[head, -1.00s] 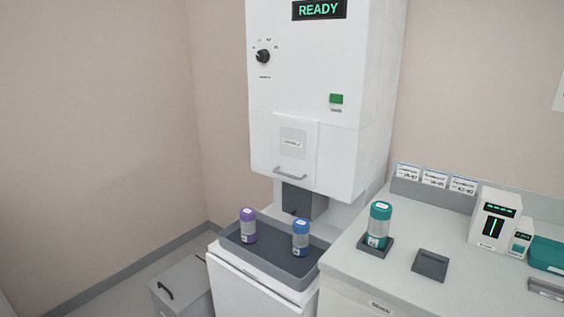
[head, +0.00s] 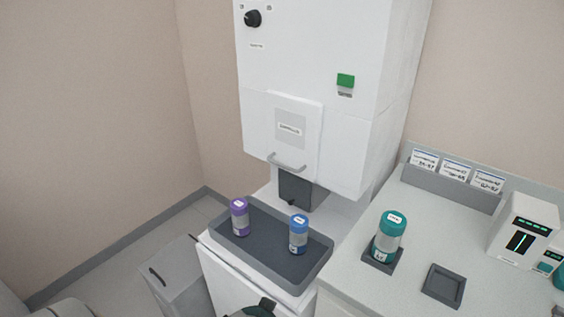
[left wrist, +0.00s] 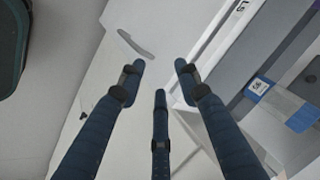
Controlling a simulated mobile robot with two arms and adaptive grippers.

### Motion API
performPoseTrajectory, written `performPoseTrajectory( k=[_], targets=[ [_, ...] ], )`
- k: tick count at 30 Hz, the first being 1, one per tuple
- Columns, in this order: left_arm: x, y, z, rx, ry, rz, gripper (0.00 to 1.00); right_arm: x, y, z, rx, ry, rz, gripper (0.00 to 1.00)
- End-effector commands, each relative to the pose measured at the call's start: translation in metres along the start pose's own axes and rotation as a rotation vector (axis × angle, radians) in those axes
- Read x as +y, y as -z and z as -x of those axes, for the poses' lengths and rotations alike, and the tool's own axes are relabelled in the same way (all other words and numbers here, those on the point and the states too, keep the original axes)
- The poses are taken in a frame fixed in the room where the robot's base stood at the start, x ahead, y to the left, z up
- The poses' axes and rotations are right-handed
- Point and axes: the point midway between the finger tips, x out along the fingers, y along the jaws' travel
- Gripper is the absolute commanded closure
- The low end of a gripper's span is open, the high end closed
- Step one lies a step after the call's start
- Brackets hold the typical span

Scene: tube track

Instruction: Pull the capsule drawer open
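The capsule drawer (head: 297,140) is a white labelled panel low on the front of the tall white machine. Nothing touches this handle in the head view. My left gripper (left wrist: 158,80) is open and empty in the left wrist view, its dark blue fingers spread. Beyond its fingertips a grey curved bar (left wrist: 135,45) shows on a white surface; I cannot tell whether it is the drawer handle. My right gripper is not in view.
Below the drawer, a dark tray (head: 268,258) holds a purple-capped tube (head: 240,218) and a blue-capped tube (head: 299,235). A teal-capped tube (head: 390,237) stands on the right counter (head: 370,296). A grey bin (head: 180,280) stands at left.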

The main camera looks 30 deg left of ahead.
Motion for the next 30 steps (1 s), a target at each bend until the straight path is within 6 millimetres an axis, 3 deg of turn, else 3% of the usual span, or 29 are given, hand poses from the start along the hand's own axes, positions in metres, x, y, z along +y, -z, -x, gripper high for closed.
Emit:
performPoseTrajectory(
  k=[1,9,15,18,21,30],
  targets=[
    [-0.03,0.022,0.012,0.042,0.06,-0.058,0.66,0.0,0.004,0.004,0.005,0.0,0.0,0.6],
    [-0.171,0.125,0.054,0.217,0.429,-0.451,0.66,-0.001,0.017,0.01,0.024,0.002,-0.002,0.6],
    [-0.256,0.195,0.107,0.275,0.717,-0.733,0.66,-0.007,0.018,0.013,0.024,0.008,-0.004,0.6],
    [-0.275,0.213,0.124,0.279,0.796,-0.809,0.66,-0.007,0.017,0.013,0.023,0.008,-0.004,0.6],
    [-0.284,0.221,0.127,0.28,0.824,-0.837,0.66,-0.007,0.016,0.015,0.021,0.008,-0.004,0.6],
    [-0.311,0.248,0.095,0.279,0.824,-0.835,0.66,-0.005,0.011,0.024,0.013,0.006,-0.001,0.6]
  ],
)
